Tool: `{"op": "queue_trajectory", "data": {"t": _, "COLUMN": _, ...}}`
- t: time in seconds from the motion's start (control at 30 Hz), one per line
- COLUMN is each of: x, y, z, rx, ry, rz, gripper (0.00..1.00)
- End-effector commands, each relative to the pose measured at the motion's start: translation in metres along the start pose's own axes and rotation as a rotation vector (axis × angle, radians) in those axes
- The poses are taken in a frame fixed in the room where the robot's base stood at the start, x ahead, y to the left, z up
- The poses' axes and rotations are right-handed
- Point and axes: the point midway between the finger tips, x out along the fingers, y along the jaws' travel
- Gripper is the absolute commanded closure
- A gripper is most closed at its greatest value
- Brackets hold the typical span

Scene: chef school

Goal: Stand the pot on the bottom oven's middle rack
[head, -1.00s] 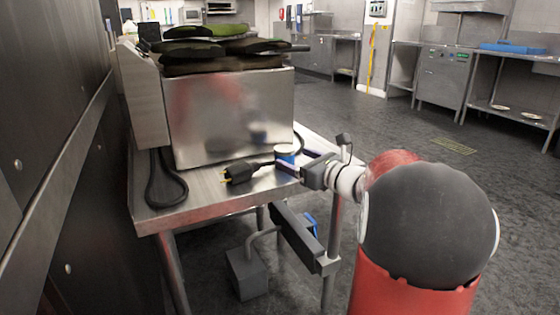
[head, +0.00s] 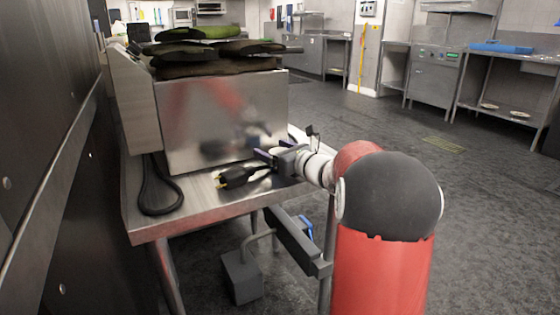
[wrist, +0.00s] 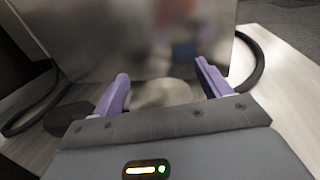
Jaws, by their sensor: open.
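My gripper (head: 265,155) is open at the right end of a steel table, close to the front of a steel appliance. In the wrist view its two purple fingers (wrist: 161,72) are spread apart. A pale rounded thing (wrist: 163,94) shows low between them, blurred; I cannot tell whether it is the pot or whether the fingers touch it. No pot can be made out in the head view, where my gripper covers that spot. The bottom oven and its middle rack are not recognisable in either view.
The steel table (head: 178,222) carries the boxy steel appliance (head: 215,120) with dark and green flat items on top. A black cable and plug (head: 236,177) lie beside my gripper. A dark wall panel (head: 45,200) stands close on the left. Floor on the right (head: 490,200) is open.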

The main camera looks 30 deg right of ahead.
Motion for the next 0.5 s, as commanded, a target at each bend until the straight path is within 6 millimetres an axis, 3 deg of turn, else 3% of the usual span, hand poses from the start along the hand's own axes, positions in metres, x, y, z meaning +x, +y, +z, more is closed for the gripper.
{"op": "queue_trajectory", "data": {"t": 0.1, "x": -0.0002, "y": 0.0002, "z": 0.0001, "rx": 0.000, "ry": 0.000, "rz": 0.000, "gripper": 0.25}}
{"op": "queue_trajectory", "data": {"t": 0.5, "x": -0.0004, "y": 0.0003, "z": 0.0006, "rx": -0.001, "ry": -0.001, "rz": 0.000, "gripper": 0.77}}
